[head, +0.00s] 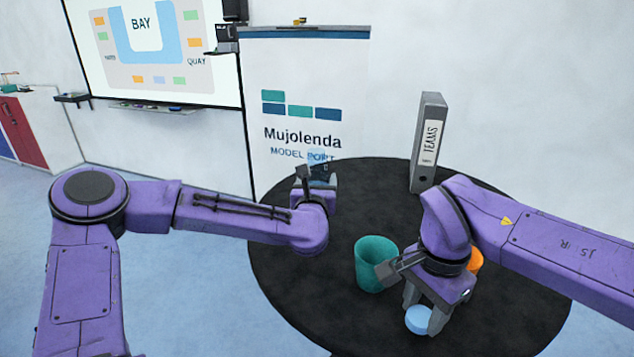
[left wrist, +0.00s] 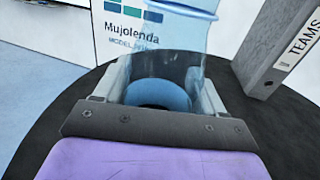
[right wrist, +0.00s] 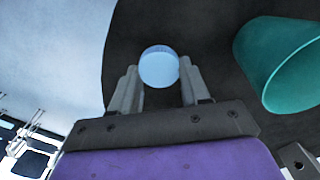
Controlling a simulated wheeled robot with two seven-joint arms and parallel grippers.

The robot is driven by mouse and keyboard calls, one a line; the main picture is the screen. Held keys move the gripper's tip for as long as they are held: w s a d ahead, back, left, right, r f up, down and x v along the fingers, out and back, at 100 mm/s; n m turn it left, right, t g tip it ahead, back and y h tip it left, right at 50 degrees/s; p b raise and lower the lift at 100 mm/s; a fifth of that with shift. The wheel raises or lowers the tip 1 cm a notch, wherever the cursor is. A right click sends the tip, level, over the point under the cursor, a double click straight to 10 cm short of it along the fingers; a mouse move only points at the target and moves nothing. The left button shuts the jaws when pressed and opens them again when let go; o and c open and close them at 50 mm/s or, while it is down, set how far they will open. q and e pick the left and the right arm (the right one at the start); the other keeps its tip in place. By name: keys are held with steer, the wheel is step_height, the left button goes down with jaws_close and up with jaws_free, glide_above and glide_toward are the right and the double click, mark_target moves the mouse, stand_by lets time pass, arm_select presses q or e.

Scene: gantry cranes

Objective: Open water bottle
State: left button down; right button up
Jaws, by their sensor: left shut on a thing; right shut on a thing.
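The water bottle (left wrist: 170,50) is clear and bluish. In the left wrist view it stands between the fingers of my left gripper (left wrist: 160,90), which is shut on it. In the head view only a small part of the bottle (head: 318,157) shows above my left gripper (head: 318,180). A round light blue cap (head: 418,319) is between the fingertips of my right gripper (head: 427,318), which is shut on it. The cap also shows in the right wrist view (right wrist: 159,67). Cap and bottle are well apart.
A round black table (head: 300,270) lies below both grippers. A teal cup (head: 372,266) stands left of my right gripper, and an orange thing (head: 475,260) is partly hidden behind that arm. A grey binder (head: 428,145) stands at the back. The table's front left is clear.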

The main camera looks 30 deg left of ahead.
arm_select(q)
steer(key=shift+f, duration=0.1)
arm_select(e)
steer(key=shift+f, duration=0.25)
arm_select(q)
steer(key=shift+c, duration=1.6)
jaws_free()
steer(key=shift+o, duration=1.2)
steer(key=shift+d+r+p, duration=0.1)
steer(key=shift+r+p, duration=0.15)
steer(key=shift+p, duration=0.05)
arm_select(e)
steer(key=shift+r, duration=0.4)
step_height(320, 180, down, 2)
steer(key=shift+f+b, duration=0.1)
steer(key=shift+b, duration=0.95)
arm_select(q)
steer(key=v, duration=0.7)
steer(key=shift+s+f, duration=0.2)
steer(key=shift+s, duration=0.1)
arm_select(e)
steer(key=shift+s, duration=0.1)
